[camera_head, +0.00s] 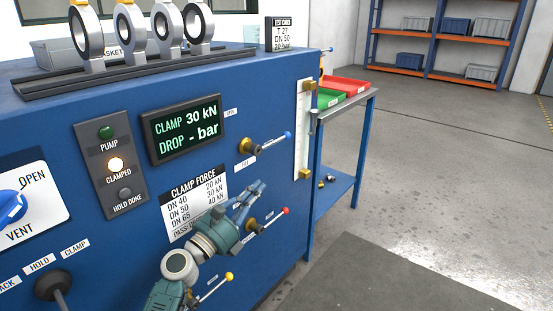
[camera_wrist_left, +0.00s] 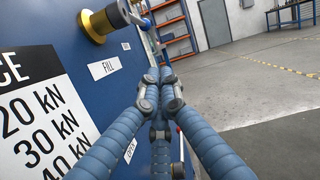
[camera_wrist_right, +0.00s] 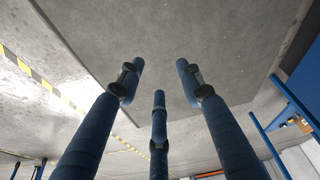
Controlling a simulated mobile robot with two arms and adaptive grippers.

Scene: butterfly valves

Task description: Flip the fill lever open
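The fill lever (camera_head: 270,143) is a thin metal handle with a blue tip on a brass valve, above a FILL label on the blue panel. It points right, roughly sideways along the panel. In the left wrist view its brass valve body (camera_wrist_left: 98,24) is at the top, with the FILL label (camera_wrist_left: 104,68) below. My left gripper (camera_head: 256,190) is below the fill lever and apart from it, near the red-tipped lever. Its fingertips meet in the left wrist view (camera_wrist_left: 160,76), with nothing visible between them. My right gripper (camera_wrist_right: 160,80) is open and empty, over bare floor.
A red-tipped lever (camera_head: 270,219) and a yellow-tipped lever (camera_head: 216,287) sit lower on the panel. The display (camera_head: 183,128) reads CLAMP 30 kN, and the CLAMPED lamp (camera_head: 116,164) is lit. A side table (camera_head: 368,98) with red and green trays stands right of the panel.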

